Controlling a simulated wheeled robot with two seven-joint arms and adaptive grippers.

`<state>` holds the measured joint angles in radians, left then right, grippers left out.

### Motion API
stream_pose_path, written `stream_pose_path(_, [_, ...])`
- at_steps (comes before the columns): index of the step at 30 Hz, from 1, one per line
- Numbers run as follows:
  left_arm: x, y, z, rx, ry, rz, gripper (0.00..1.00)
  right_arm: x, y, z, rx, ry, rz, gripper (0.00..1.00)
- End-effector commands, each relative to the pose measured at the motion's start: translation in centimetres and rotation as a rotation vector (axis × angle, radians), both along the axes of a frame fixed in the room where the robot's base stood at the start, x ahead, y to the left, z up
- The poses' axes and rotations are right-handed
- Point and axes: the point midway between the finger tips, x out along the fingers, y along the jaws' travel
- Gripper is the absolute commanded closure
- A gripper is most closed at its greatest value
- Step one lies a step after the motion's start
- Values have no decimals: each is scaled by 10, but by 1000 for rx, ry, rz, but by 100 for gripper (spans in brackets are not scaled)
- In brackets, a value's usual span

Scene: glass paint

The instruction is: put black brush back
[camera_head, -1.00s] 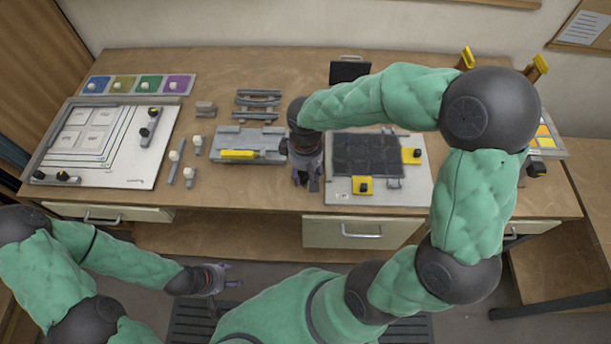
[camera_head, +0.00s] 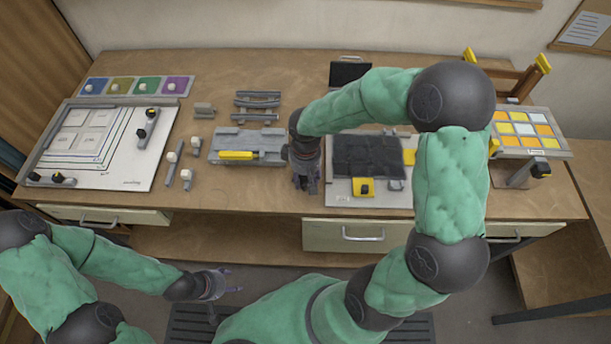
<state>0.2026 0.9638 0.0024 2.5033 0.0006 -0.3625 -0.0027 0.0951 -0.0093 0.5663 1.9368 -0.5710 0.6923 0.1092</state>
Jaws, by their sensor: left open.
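I cannot single out the black brush for certain. Grey stick tools with white knobs (camera_head: 172,168) stand left of the grey tray (camera_head: 221,146), and dark grey rail-like pieces (camera_head: 257,102) lie behind it. My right gripper (camera_head: 306,187) points down over the desk, between the grey tray and the dark panel (camera_head: 368,158). Its fingers are small and dark, so I cannot see whether they hold anything. My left gripper (camera_head: 233,282) is open and empty, low in front of the desk and away from the tools.
A white board (camera_head: 125,165) with black-knobbed clamps lies at the left, with colored pads (camera_head: 137,86) behind it. Bare desk (camera_head: 250,190) lies before the grey tray.

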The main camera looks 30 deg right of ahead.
Motion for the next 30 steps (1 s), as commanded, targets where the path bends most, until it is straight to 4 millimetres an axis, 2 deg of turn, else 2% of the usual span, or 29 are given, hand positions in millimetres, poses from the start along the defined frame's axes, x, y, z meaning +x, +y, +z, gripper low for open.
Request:
stream_pose_path(2, [0,0,-3,0,0,0,42,0,0,-3,0,0,0,88])
stream_pose_path(3, [0,0,-3,0,0,0,42,0,0,-4,0,0,0,49])
stream_pose_path(5, [0,0,-2,0,0,0,42,0,0,-3,0,0,0,32])
stream_pose_path(6, [0,0,-2,0,0,0,42,0,0,-3,0,0,0,29])
stream_pose_path(19, [0,0,2,0,0,0,42,0,0,2,0,0,0,29])
stream_pose_path(23, [0,0,7,0,0,0,42,1,0,21,0,-4,-1,29])
stream_pose_path(30, [0,0,21,0,0,0,42,1,0,71,-1,-4,1,29])
